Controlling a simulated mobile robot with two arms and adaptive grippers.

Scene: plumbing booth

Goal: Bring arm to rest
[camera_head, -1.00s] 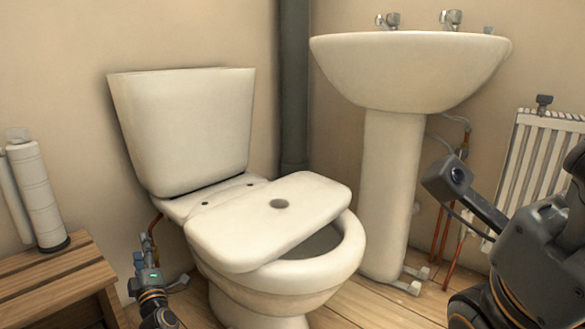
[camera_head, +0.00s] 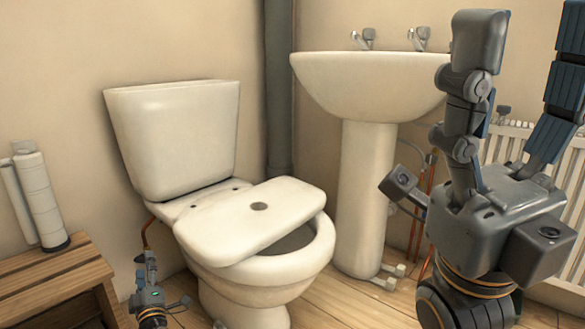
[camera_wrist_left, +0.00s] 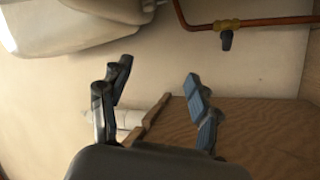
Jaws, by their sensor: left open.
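My left gripper (camera_head: 146,264) is small and low at the left of the head view, beside the toilet's base and near a copper pipe (camera_head: 147,232). In the left wrist view its two fingers (camera_wrist_left: 157,78) stand apart with nothing between the tips. My right gripper (camera_head: 530,40) is large and close at the right of the head view. Its blue-padded fingers point up, spread wide and empty, in front of the radiator and the basin's right side.
A toilet (camera_head: 172,140) with its lid askew stands in the middle, and a pedestal basin (camera_head: 360,85) behind right. A wooden bench (camera_head: 55,275) with a white roll (camera_head: 38,200) is at left. A radiator (camera_head: 575,215) is at right. A copper pipe with a valve (camera_wrist_left: 228,28) shows in the wrist view.

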